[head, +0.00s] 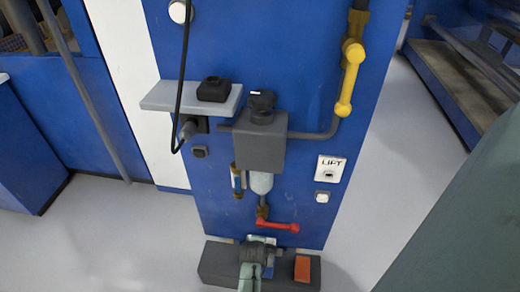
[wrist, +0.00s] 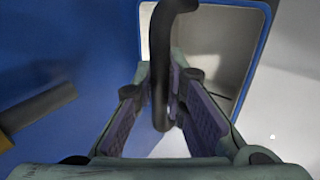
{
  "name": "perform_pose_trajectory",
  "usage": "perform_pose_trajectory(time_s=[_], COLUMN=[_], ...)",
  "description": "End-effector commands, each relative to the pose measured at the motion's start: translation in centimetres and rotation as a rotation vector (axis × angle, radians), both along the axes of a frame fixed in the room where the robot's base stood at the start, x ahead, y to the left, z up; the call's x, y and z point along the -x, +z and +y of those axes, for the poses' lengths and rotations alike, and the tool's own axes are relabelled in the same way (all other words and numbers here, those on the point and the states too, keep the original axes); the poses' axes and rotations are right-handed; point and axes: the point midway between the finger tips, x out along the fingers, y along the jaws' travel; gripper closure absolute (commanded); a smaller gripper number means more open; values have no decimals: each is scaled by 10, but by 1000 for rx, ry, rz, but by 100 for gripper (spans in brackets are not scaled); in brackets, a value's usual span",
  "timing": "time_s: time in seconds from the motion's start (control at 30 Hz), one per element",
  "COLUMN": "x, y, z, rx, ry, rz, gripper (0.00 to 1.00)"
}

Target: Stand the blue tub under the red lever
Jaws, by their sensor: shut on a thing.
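The red lever (head: 278,226) sits low on the blue panel, on a brass valve (head: 262,212) below a clear bowl. My gripper (head: 249,276) is just below the lever, near the bottom edge of the head view. In the wrist view my gripper (wrist: 162,118) is shut on a dark curved handle (wrist: 160,70) that runs between its fingers. Beyond it shows the blue tub (wrist: 218,45), with a blue rim and a pale grey inside. In the head view the tub is mostly hidden, and I cannot tell what it rests on.
A long dark grey block (head: 216,264) with an orange patch (head: 302,268) lies at the panel's foot. A grey filter housing (head: 258,142), a shelf (head: 190,96) with a black box, a hanging black cable and a yellow handle (head: 349,78) are above. Floor is open on both sides.

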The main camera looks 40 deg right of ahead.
Motion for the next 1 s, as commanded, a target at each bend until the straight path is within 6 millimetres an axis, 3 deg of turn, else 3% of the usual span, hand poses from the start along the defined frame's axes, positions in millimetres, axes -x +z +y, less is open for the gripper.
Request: perform_pose_trajectory(time_s=[0.13, 0.47, 0.5, 0.77, 1.0], x=[0, 0, 0, 0, 0], y=[-16, -20, -20, -20, -20], z=[-1, -1, 0, 0, 0], rx=[1, 1, 0, 0, 0], ry=[0, 1, 1, 1, 1], rz=[-1, -2, 0, 0, 0], gripper=[100, 100, 87, 70, 68])
